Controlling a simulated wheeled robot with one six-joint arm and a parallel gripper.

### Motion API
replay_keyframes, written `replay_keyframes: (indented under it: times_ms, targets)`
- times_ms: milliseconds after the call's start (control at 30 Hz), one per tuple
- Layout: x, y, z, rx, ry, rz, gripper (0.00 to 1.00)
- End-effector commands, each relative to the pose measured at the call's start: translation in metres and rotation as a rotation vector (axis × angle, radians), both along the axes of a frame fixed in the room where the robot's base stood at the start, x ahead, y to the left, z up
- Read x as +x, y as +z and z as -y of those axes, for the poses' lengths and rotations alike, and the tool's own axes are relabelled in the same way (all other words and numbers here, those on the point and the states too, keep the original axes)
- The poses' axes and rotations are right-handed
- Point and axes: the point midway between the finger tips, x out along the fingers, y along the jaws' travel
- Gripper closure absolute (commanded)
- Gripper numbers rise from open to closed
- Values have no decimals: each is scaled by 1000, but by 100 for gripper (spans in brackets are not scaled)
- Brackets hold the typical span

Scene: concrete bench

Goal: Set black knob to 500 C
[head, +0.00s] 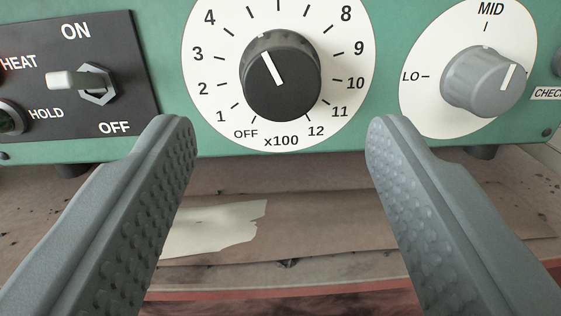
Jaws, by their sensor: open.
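The black knob (282,83) sits on a round white dial (218,120) on the green panel, at the top middle of the head view. Its white pointer line tilts up and slightly left, close to the tick just past 4. The numbers between 4 and 8 are cut off by the top edge. The dial reads OFF, 1 to 4, 8 to 12 and x100. My gripper (280,140) is open and empty. Its two grey fingers are wide apart, below and to either side of the knob, not touching it.
A grey knob (483,82) on a white dial with LO and MID marks is at right. A toggle switch (82,82) on a black ON/OFF plate is at left. Below the green panel (165,60) lies a worn bench surface (320,215) with a pale torn patch.

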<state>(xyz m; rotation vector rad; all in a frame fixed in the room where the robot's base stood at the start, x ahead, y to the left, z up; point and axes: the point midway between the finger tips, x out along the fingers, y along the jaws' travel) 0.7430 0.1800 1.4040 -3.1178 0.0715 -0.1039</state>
Motion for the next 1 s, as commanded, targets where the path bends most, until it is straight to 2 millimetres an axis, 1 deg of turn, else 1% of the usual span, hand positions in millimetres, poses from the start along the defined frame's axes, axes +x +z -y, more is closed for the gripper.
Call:
replay_keyframes:
  times_ms: [33,400,600,700,800,1000]
  targets:
    - [-10,0,-1,1,1,1,45]
    - [-76,-5,-4,2,2,1,45]
    - [-107,-8,-6,1,2,0,45]
    - [-119,-8,-6,1,1,0,45]
    - [-126,-9,-6,0,1,-1,45]
    - [-131,-10,-6,0,0,-2,45]
